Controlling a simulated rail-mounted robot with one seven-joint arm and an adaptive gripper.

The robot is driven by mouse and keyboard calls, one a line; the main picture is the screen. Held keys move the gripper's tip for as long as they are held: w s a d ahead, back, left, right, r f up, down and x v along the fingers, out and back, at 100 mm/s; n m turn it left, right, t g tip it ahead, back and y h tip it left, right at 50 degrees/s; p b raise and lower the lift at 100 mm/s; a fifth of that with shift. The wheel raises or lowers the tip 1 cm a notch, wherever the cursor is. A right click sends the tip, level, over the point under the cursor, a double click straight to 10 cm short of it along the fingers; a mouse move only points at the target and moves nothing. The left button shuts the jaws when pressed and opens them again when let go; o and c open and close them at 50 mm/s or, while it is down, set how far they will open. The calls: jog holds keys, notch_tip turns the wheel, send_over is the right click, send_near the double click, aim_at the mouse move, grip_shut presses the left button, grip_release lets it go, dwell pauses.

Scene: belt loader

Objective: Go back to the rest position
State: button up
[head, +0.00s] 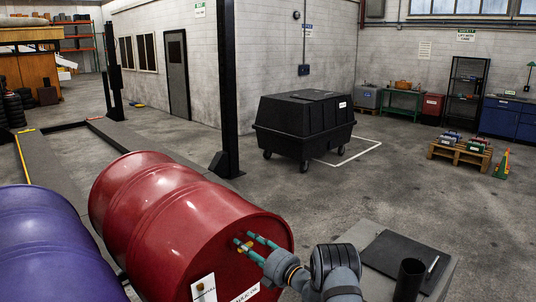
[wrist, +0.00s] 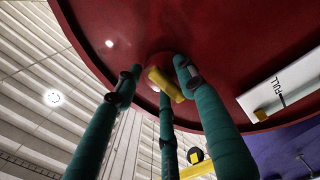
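My gripper (head: 250,240) has three teal fingers and is at the round end face of a red drum (head: 165,205) lying on its side. A small yellow fitting (head: 245,247) sits on that face. In the wrist view my gripper (wrist: 160,80) has its fingers spread around the yellow fitting (wrist: 166,84), with gaps between the tips and it. I see no firm grip; whether one finger touches it is not clear. A white label (wrist: 285,88) reading "PULL" is on the drum face.
A purple drum (head: 50,245) lies beside the red one. At right, a grey stand (head: 370,290) carries a dark clipboard (head: 405,260) and a black cup (head: 409,280). A black wheeled bin (head: 305,125) and a pallet (head: 460,155) stand farther back. Open floor lies between.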

jog(key=shift+w+a+f+n+b, duration=0.15)
jog(key=shift+n+b, duration=0.2)
jog(key=shift+n, duration=0.25)
jog(key=shift+a+n, duration=0.1)
jog(key=shift+n, duration=0.3)
jog(key=shift+s+r+n, duration=0.2)
jog(key=shift+n, duration=0.4)
jog(key=shift+d, duration=0.2)
